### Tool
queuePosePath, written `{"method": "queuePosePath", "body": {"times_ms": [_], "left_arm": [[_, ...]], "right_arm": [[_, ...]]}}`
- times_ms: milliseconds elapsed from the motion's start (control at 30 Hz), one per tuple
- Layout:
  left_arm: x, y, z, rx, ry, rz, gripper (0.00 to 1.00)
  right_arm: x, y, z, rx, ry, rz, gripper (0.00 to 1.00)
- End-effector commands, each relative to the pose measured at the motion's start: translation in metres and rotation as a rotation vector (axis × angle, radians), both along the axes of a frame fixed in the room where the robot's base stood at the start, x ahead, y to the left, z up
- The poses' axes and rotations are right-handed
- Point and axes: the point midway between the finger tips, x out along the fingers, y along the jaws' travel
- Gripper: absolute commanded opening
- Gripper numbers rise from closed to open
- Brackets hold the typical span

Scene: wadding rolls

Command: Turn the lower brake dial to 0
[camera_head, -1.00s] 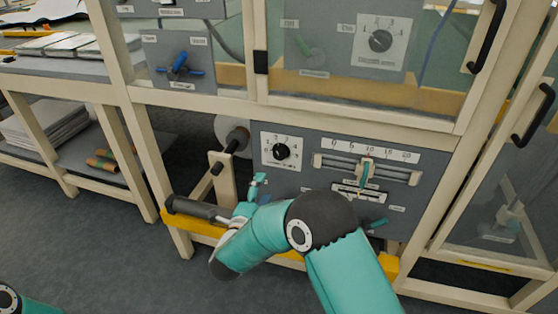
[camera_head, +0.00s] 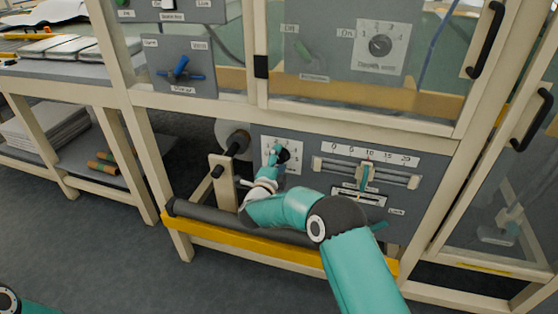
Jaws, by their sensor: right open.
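The lower brake dial (camera_head: 284,155) is a black knob on a white numbered plate (camera_head: 294,166) on the grey lower panel. My right gripper (camera_head: 275,154) is open at the dial, overlapping its left side in the head view. Whether its fingers touch the knob I cannot tell. My left gripper is out of view.
A slider with a scale (camera_head: 399,180) sits right of the dial. A dark roller (camera_head: 205,214) and yellow bar (camera_head: 232,244) run below. Another dial (camera_head: 380,46) is behind the glass above.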

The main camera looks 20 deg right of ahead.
Motion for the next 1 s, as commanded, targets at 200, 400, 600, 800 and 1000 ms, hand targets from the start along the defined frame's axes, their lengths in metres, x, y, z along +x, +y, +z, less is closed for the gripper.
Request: {"method": "queuePosePath", "body": {"times_ms": [200,400,600,800,1000], "left_arm": [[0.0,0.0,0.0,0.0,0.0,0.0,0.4],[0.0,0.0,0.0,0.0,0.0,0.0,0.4],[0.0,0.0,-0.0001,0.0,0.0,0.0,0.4],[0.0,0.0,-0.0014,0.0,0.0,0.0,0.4],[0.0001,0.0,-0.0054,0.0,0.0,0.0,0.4]], "right_arm": [[-0.0002,-0.0005,-0.0001,0.0,0.0,-0.001,0.64],[-0.0004,-0.0008,-0.0001,0.0,0.0,-0.002,0.31],[-0.0007,-0.0008,-0.0007,0.001,0.001,-0.002,0.08],[-0.0007,-0.0007,-0.0018,-0.013,0.012,-0.002,0.07],[-0.001,-0.0005,-0.0032,-0.072,0.053,-0.002,0.07]]}}
